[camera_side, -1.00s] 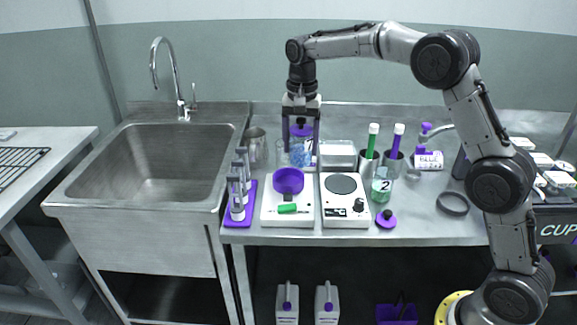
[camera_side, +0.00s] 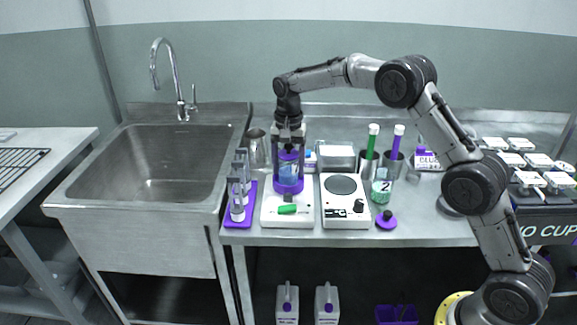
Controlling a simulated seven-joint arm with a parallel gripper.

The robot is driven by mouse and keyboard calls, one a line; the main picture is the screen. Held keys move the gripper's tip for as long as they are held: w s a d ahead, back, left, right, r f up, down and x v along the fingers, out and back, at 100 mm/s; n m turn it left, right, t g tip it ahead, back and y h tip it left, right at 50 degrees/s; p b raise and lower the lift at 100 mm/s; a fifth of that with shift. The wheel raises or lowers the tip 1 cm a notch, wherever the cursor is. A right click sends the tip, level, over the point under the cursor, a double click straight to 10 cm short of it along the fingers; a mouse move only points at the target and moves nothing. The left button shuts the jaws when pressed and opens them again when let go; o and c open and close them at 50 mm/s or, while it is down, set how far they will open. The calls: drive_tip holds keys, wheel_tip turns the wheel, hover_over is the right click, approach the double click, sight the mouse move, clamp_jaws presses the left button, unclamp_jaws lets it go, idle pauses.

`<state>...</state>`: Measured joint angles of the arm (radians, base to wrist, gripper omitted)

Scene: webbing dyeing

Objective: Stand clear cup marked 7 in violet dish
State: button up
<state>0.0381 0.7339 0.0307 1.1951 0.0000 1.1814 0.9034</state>
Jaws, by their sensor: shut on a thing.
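My gripper (camera_side: 289,150) points down over the white device at the left of the counter. It is shut on a clear cup (camera_side: 288,170) with blue contents and a violet top. The number on this cup is not readable here. The violet dish (camera_side: 288,187) sits on the white device (camera_side: 272,212). The cup is upright and its lower part is within the dish's outline. I cannot tell whether its base touches the dish floor.
A green-marked cup "2" (camera_side: 381,190) stands right of the hotplate (camera_side: 345,198). A metal jug (camera_side: 256,148) and holders with green and violet markers (camera_side: 394,160) stand behind.

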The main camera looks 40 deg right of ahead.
drive_tip(key=o, duration=1.6)
drive_tip(key=shift+f, duration=0.15)
